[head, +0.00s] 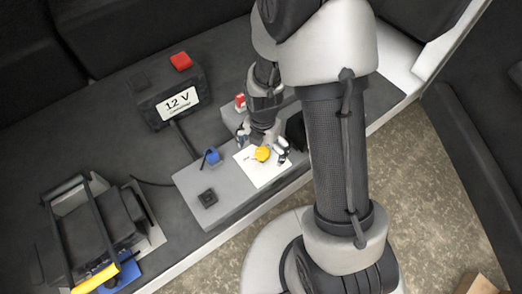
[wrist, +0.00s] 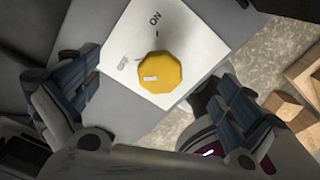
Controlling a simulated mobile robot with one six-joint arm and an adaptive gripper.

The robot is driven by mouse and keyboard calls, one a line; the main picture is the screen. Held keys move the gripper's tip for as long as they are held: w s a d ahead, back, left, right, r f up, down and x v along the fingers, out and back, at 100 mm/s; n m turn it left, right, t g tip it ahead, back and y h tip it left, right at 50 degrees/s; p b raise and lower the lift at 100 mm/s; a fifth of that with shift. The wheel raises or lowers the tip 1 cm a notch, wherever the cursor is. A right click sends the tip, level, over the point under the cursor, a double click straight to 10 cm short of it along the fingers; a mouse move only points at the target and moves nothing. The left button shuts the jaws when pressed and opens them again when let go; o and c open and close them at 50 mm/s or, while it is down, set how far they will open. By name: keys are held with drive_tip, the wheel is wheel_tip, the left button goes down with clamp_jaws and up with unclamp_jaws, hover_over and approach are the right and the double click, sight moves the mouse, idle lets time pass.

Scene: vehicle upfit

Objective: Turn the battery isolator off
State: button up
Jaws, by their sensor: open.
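The battery isolator is a yellow faceted knob (head: 262,153) on a white plate (head: 269,170), on a grey panel. In the wrist view the knob (wrist: 160,73) sits between my open fingers, with a small white mark on its left part. The plate (wrist: 128,28) carries the word ON above the knob; another label to the left is too blurred to read. My gripper (head: 263,147) is over the plate, its fingers apart on either side of the knob. No contact with the knob is visible.
A blue knob (head: 213,156) and a black square switch (head: 208,198) sit left on the grey panel (head: 232,200). A red switch (head: 240,102) is behind. A 12 V battery (head: 172,100) stands at the back. A yellow-handled device (head: 95,278) is front left. Wooden blocks (wrist: 291,107) lie on the floor.

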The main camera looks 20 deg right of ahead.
sight(262, 152)
drive_tip(key=shift+r+p, duration=2.8)
drive_tip(key=shift+r, duration=0.75)
